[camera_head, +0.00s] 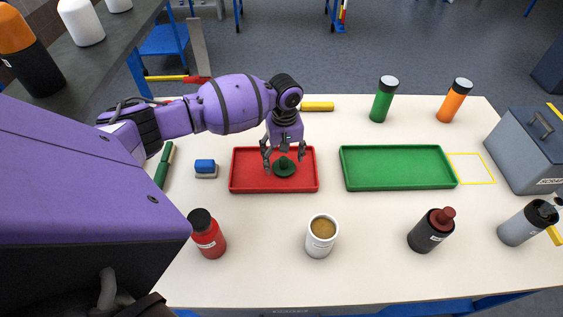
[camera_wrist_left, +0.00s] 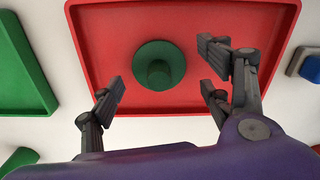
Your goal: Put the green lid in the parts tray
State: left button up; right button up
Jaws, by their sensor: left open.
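The green lid (camera_head: 285,167), a dark green disc with a knob, lies in the red tray (camera_head: 240,183). In the left wrist view the lid (camera_wrist_left: 158,68) sits on the floor of the red tray (camera_wrist_left: 100,25), knob toward the camera. My left gripper (camera_head: 284,160) is open above the lid, its fingers spread to either side. In the left wrist view its fingers (camera_wrist_left: 165,92) do not touch the lid. A green tray (camera_head: 397,167) lies to the right of the red one. Which tray is the parts tray, I cannot tell. My right gripper is not in view.
Green (camera_head: 384,99) and orange (camera_head: 454,100) bottles stand behind.

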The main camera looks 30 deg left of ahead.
aim_at(285, 158)
pick_arm(q)
jog(key=r, duration=0.2)
jog(key=r+p, duration=0.1)
jog(key=r, duration=0.3)
jog(key=shift+w, duration=0.4)
jog(key=r, duration=0.2)
jog(key=shift+s+r, duration=0.25)
jog(key=shift+r, duration=0.6)
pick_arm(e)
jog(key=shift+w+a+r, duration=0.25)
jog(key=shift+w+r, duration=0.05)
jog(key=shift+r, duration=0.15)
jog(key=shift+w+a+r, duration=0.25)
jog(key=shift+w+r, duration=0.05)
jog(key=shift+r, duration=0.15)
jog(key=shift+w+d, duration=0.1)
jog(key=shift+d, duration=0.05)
